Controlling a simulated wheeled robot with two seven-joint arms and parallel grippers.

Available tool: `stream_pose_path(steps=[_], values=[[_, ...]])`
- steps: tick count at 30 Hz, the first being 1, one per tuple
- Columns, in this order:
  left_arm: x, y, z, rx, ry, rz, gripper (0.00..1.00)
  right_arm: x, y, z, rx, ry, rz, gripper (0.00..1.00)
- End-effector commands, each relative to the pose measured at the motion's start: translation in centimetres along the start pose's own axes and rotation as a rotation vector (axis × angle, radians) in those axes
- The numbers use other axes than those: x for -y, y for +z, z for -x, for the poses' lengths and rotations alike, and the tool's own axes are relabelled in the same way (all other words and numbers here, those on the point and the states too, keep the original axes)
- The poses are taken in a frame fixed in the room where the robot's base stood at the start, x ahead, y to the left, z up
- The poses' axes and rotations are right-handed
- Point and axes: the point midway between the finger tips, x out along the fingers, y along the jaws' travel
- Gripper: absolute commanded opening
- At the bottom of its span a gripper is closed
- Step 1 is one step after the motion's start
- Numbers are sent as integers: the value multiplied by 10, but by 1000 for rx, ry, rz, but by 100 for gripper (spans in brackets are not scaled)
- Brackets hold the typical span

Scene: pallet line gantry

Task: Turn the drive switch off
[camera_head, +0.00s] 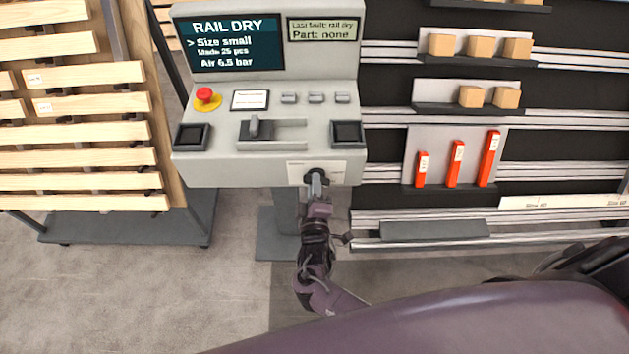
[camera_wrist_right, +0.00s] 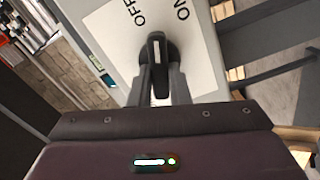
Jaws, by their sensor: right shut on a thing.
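The drive switch is a black rotary knob with a light stripe, on a white plate on the front of the grey control console (camera_head: 222,172). In the right wrist view the knob (camera_wrist_right: 158,52) sits between the OFF and ON labels on its plate (camera_wrist_right: 105,35). Its handle lies roughly midway between the two labels in that picture. My right gripper (camera_wrist_right: 162,78) is shut on the knob's handle, a finger on each side. My left gripper is not in view.
The console carries a screen (camera_head: 237,43) reading RAIL DRY, a red button (camera_head: 205,96) and a slider lever (camera_head: 254,127). A rack with slatted wood (camera_head: 85,132) stands left. Shelves (camera_head: 450,108) with small boxes and red parts (camera_head: 454,163) stand right. Floor in front is clear.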

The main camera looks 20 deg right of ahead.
Motion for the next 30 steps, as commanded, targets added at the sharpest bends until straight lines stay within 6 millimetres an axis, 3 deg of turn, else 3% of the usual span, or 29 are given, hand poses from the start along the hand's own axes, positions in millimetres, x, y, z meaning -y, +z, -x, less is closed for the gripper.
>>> stream_pose_path(steps=[13, 30], values=[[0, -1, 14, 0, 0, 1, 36, 2, 0, 0, 0, -3, 294, 0], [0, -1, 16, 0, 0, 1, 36, 4, 1, 0, 0, -2, 371, 0]])
